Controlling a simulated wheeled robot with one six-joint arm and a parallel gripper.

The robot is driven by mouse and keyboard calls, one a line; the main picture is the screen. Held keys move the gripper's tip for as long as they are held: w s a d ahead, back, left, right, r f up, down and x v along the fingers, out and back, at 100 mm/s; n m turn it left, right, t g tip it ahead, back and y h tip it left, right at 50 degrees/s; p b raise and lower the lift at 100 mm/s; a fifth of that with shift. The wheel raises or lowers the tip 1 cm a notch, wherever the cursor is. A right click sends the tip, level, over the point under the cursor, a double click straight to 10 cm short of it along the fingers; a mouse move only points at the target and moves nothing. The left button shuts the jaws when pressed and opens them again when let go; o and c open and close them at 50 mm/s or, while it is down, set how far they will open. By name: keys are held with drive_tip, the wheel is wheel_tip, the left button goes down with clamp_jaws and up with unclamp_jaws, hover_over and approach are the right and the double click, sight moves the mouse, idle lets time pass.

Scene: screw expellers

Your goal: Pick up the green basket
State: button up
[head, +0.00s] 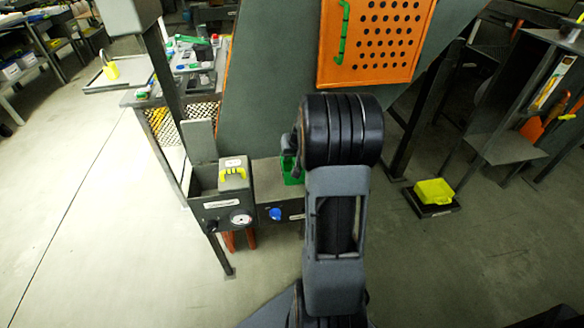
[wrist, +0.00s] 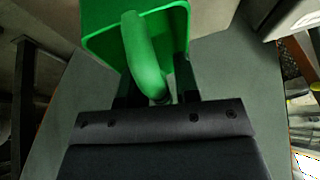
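The green basket (wrist: 98,22) fills the top middle of the wrist view, with its open rim and curved handle (wrist: 148,60) facing me. My gripper (wrist: 158,88) has its two dark fingers apart, one on each side of the handle's near end. I see no clear contact between the fingers and the handle. In the head view only a small part of the basket (head: 291,172) shows, on a grey ledge, partly hidden by my gripper (head: 288,155) and arm.
A grey machine box (head: 208,212) with a gauge and a yellow-handled block (head: 233,174) stand left of the basket. A large slanted panel with an orange perforated plate (head: 375,45) rises behind. A yellow box (head: 434,192) sits low at right. The floor at left is clear.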

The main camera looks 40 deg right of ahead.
drive_tip(key=shift+w+f, duration=0.1)
drive_tip(key=shift+f, duration=0.15)
drive_tip(key=shift+c, duration=0.2)
clamp_jaws()
drive_tip(key=shift+r, duration=0.1)
drive_tip(key=shift+r, duration=0.55)
wheel_tip(320, 180, up, 2)
drive_tip(key=shift+r+p, duration=0.25)
drive_tip(key=shift+p, duration=0.4)
drive_tip(key=s+d+r+p, duration=0.1)
drive_tip(key=s+d+r, duration=0.2)
drive_tip(key=s, duration=0.3)
drive_tip(key=s+d+r+p, duration=0.1)
drive_tip(key=s+d+r, duration=0.2)
drive_tip(key=s+r, duration=0.3)
drive_tip(key=shift+d+r, duration=0.15)
drive_tip(key=shift+d, duration=0.25)
